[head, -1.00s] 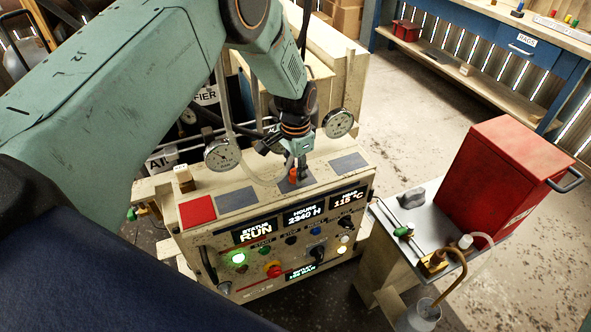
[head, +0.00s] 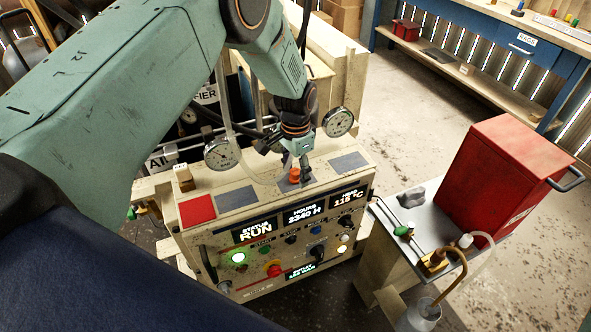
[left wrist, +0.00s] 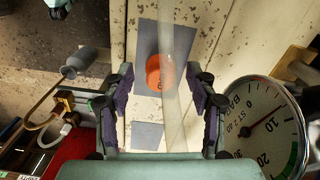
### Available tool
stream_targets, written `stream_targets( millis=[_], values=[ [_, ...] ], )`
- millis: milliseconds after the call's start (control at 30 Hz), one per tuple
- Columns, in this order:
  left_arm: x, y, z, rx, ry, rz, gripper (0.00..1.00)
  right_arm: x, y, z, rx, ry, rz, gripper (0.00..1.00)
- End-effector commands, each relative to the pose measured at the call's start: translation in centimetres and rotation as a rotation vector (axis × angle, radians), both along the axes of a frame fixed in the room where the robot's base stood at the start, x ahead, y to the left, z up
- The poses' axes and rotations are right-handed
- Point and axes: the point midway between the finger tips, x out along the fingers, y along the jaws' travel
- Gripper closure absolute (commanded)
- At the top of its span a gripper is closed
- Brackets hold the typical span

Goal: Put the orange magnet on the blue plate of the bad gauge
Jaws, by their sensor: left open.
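The orange magnet (head: 293,176) is a small orange cylinder on the middle blue-grey plate (head: 309,180) on top of the compressor panel. In the left wrist view the magnet (left wrist: 159,73) shows from above, beyond the fingertips and partly behind a clear hose. My left gripper (head: 301,171) is open and empty, just right of the magnet in the head view. Other blue-grey plates lie at the left (head: 238,199) and right (head: 349,162). A left gauge (head: 222,153) and a right gauge (head: 338,122) stand behind them; which is bad I cannot tell.
A red plate (head: 197,209) lies at the panel top's left end. The clear hose (left wrist: 180,60) crosses near the left gripper. The right gauge's dial (left wrist: 262,125) is close beside it in the wrist view. A red toolbox (head: 500,180) stands on a side table at right.

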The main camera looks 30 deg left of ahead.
Motion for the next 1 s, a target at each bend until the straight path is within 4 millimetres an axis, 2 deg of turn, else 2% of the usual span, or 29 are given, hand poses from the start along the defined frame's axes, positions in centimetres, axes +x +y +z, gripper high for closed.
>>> stream_targets(
  millis=[267,367,700,900,1000],
  values=[
    [0.1,0.0,0.6,0.0,-0.001,0.0,0.43,0.0,0.0,0.0,0.0,0.0,0.0,0.6],
    [0.1,0.0,1.9,-0.001,-0.003,0.0,0.43,0.0,0.0,0.0,0.0,0.0,0.0,0.6],
    [0.1,0.0,8.8,0.0,-0.004,0.0,0.43,0.0,0.0,0.0,0.0,0.0,0.0,0.6],
    [0.0,0.0,11.3,0.0,-0.001,0.001,0.43,0.0,0.0,0.0,0.0,0.0,0.0,0.6],
    [0.0,0.0,11.8,0.0,0.0,0.001,0.43,0.0,0.0,0.0,0.0,0.0,0.0,0.6]
  ],
)
